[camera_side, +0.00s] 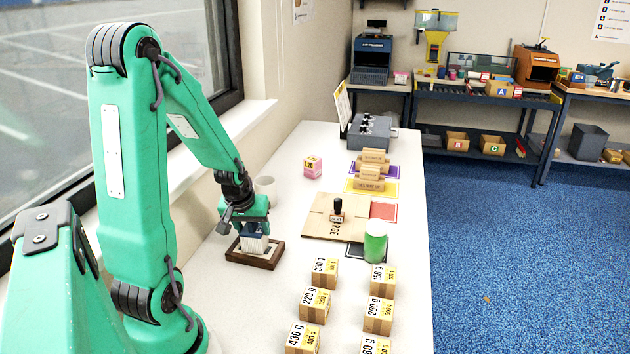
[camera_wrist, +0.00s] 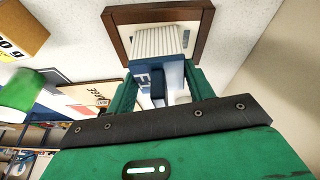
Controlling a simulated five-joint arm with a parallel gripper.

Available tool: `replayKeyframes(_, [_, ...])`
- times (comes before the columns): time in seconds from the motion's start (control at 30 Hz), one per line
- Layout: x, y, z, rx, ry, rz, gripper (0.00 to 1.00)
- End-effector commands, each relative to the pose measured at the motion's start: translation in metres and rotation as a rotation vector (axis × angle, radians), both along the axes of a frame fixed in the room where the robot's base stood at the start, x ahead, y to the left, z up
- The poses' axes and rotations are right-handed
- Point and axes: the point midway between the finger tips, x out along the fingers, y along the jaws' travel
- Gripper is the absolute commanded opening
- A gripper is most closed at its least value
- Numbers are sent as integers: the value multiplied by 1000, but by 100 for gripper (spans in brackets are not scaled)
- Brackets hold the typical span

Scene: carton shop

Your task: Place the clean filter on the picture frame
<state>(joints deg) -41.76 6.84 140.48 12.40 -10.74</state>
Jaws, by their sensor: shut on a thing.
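My gripper (camera_side: 250,225) points down over the brown picture frame and is shut on the clean filter (camera_side: 254,243), a white pleated block with a blue lettered end. In the wrist view the filter's white pleats (camera_wrist: 158,41) and blue part stand between the green fingers (camera_wrist: 162,84). The picture frame (camera_side: 267,262) lies flat on the white table, and its brown rim (camera_wrist: 203,38) surrounds the pleated end in the wrist view. I cannot tell whether the filter touches the frame. The gripper hides part of the filter.
A cardboard sheet (camera_side: 318,222) with a black-handled stamp (camera_side: 337,207) lies to the right, near a green cylinder (camera_side: 375,243). Several weight-marked boxes (camera_side: 314,304) stand at the front. The table left of the frame is clear.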

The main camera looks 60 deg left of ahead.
Motion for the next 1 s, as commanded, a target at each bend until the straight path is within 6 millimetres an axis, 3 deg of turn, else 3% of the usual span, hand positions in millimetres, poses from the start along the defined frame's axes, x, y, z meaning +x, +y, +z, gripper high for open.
replayKeyframes(0.03, [0, 0, 0, -1, 1, 0, 58])
replayKeyframes(0.13, [0, 0, 0, 0, 0, 0, 75])
replayKeyframes(0.63, [-1, 0, 5, 1, -1, 0, 75])
replayKeyframes(1.0, [-7, -6, 31, 2, -3, 0, 75])
